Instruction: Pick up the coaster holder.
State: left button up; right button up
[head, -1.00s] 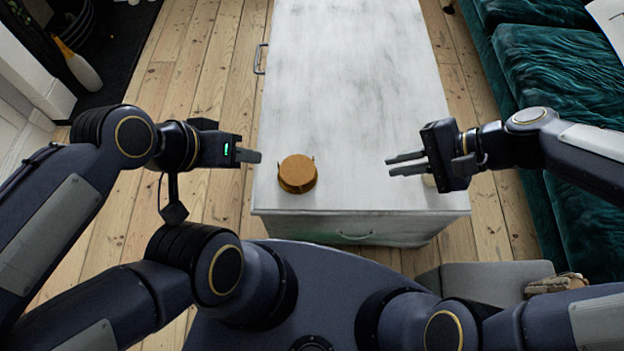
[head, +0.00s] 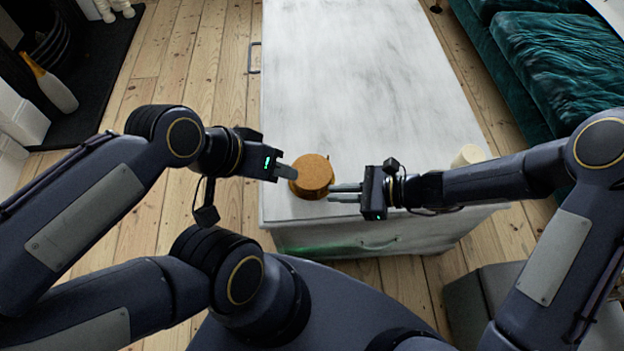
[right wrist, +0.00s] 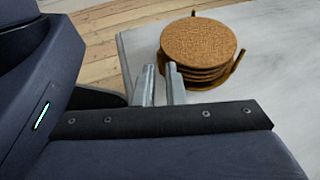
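The coaster holder (head: 311,190) is a round brown stand with a stack of cork-coloured coasters, upright near the front left corner of the white table (head: 370,90). In the right wrist view the holder (right wrist: 236,67) shows upright posts around the stack. My left gripper (head: 286,172) is at its left side, with the fingertips at or very near it. Its fingers overlap in the view, so their gap is hidden. My right gripper (head: 332,193) is open, a gap showing between its fingers, with its tips close to the holder's right side. Contact is unclear for both.
A cream cylinder (head: 467,155) stands near the table's right edge, behind my right forearm. A teal sofa (head: 545,60) is at the right. A grey box-like piece (head: 490,300) is on the floor at the lower right. The table's far part is bare.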

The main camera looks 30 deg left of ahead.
aim_at(327, 202)
jog(key=x, duration=0.3)
jog(key=shift+f+b, duration=0.2)
jog(key=shift+b, duration=0.15)
pick_arm(q)
jog(key=shift+f, duration=0.65)
pick_arm(e)
jog(key=shift+c, duration=0.2)
grip_shut()
jog(key=shift+r, duration=0.15)
